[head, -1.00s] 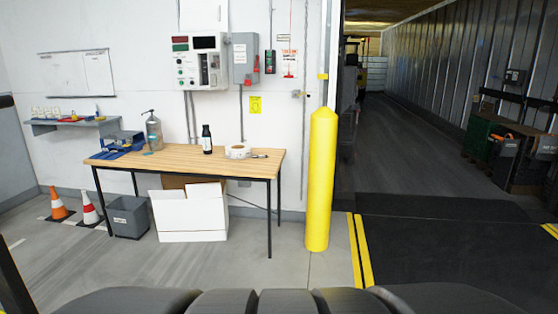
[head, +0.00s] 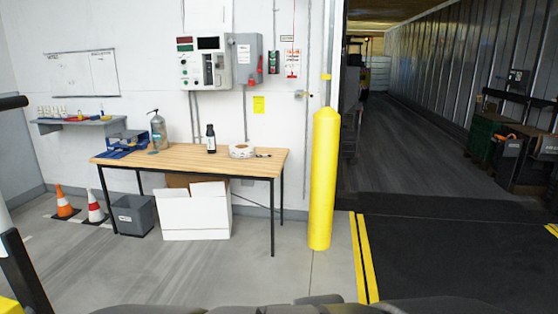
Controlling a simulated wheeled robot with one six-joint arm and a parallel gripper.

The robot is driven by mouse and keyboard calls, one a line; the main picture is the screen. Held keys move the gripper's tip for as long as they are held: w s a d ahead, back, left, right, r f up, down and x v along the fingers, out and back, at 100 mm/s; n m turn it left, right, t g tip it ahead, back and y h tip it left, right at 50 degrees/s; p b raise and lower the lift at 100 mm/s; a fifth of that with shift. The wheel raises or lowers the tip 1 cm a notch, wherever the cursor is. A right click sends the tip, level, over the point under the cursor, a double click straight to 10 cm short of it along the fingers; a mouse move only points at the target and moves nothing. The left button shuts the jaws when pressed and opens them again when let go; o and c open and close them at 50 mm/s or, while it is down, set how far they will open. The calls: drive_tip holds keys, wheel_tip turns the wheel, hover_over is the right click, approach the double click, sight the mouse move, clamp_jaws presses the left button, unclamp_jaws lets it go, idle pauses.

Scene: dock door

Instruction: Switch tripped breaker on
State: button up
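A pale control panel (head: 204,62) is on the white wall above the table, with a dark display, coloured labels and several small buttons and switches. A grey electrical box (head: 246,60) with a red handle is mounted just right of it. A small dark switch unit (head: 274,62) with a green part is further right. Which of these holds the tripped breaker, and any lever position, is too small to tell. My gripper is not in view.
A wooden table (head: 222,160) stands below the panel, with a bottle (head: 210,139), a tape roll (head: 242,151) and a blue tray. A yellow bollard (head: 324,180) stands right of it. A white box (head: 195,212), a grey bin (head: 133,216) and cones are low. Floor in front is clear.

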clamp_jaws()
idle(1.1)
